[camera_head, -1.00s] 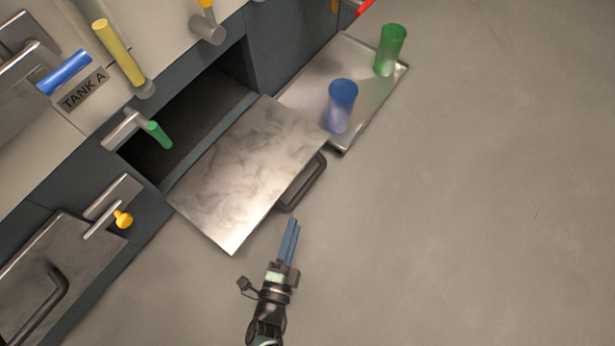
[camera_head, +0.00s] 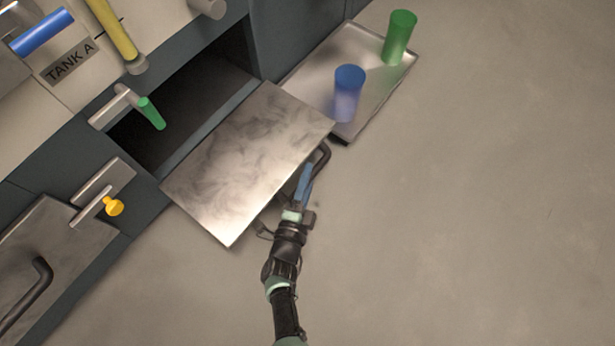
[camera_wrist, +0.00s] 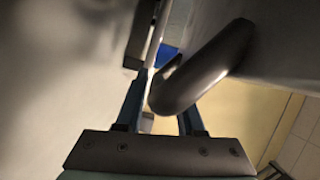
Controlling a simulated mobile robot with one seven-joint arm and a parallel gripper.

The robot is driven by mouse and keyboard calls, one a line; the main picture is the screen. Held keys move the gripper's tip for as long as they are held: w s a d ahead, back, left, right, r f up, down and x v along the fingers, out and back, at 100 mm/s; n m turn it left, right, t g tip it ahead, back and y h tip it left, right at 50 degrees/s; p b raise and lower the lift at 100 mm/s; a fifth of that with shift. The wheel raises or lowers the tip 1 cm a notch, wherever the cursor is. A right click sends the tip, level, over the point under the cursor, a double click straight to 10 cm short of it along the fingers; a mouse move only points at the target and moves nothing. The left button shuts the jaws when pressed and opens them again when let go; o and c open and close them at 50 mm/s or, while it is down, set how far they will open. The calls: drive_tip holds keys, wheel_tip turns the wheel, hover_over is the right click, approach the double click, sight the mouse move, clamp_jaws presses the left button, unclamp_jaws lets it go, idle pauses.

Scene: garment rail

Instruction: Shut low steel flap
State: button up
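The low steel flap (camera_head: 247,160) is swung down and out from the dark opening of the cabinet, its scuffed metal face turned up. Its dark bar handle (camera_head: 322,160) shows past the flap's outer edge. My gripper (camera_head: 306,172) is beside that edge, at the handle. In the wrist view the thick curved handle (camera_wrist: 210,65) runs across in front of the fingers, its near bend between them. The fingers stand apart, so my gripper (camera_wrist: 160,105) is open. The handle hides part of the right finger, and I cannot tell whether they touch.
A metal tray (camera_head: 372,103) with a blue cup (camera_head: 348,92) and a green cup (camera_head: 399,37) lies just right of the flap. A second closed panel with a handle (camera_head: 30,297) is at lower left. The floor (camera_head: 480,220) on the right is clear.

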clamp_jaws()
idle(1.3)
